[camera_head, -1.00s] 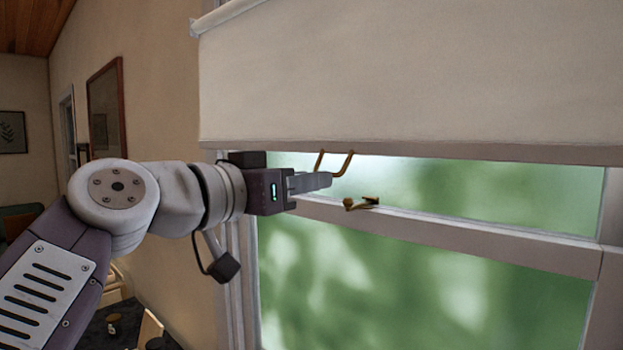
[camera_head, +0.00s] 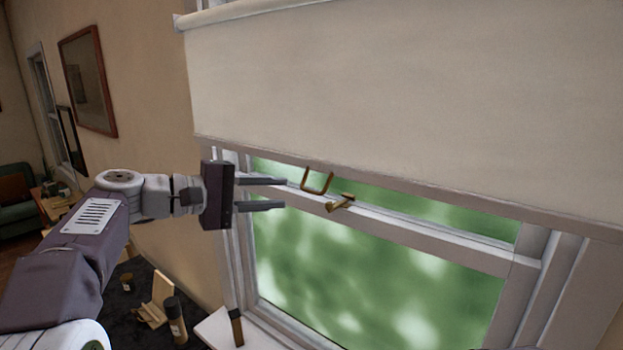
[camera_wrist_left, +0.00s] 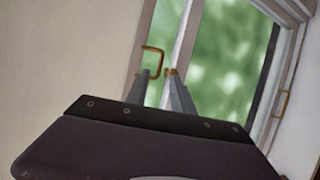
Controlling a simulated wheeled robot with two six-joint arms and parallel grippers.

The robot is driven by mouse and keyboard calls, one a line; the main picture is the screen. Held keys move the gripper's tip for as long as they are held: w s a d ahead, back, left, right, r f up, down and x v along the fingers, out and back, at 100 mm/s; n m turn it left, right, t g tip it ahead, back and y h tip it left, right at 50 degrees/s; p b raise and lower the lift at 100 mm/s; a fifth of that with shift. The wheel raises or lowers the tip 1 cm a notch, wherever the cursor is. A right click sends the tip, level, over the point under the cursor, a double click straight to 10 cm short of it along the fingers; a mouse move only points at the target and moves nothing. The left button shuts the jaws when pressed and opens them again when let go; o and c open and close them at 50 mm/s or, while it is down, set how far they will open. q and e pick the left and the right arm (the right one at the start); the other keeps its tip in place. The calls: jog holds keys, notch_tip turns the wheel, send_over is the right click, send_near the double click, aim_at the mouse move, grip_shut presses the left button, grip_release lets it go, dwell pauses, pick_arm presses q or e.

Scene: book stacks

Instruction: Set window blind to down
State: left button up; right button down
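The cream window blind (camera_head: 380,95) hangs over the upper part of the window, its bottom bar near the sash rail. A brass loop handle (camera_head: 318,182) hangs from the bottom bar; it also shows in the left wrist view (camera_wrist_left: 160,62). My left gripper (camera_head: 284,193) is open and empty, its two fingers pointing right toward the handle with a gap between. In the left wrist view its fingertips (camera_wrist_left: 160,74) appear close to the handle. My right gripper is not in view.
A brass window latch (camera_head: 341,203) sits on the sash rail just right of the handle. The white window sill (camera_head: 222,330) is below, with a dark upright object (camera_head: 236,325) on it. A dark table with a bottle (camera_head: 175,318) stands at lower left.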

aim_at(310, 192)
pick_arm(q)
jog(key=p+x, duration=0.3)
jog(key=x, duration=0.6)
jog(key=shift+s+r, duration=0.1)
jog(key=shift+s, duration=0.15)
grip_shut()
dwell(0.9)
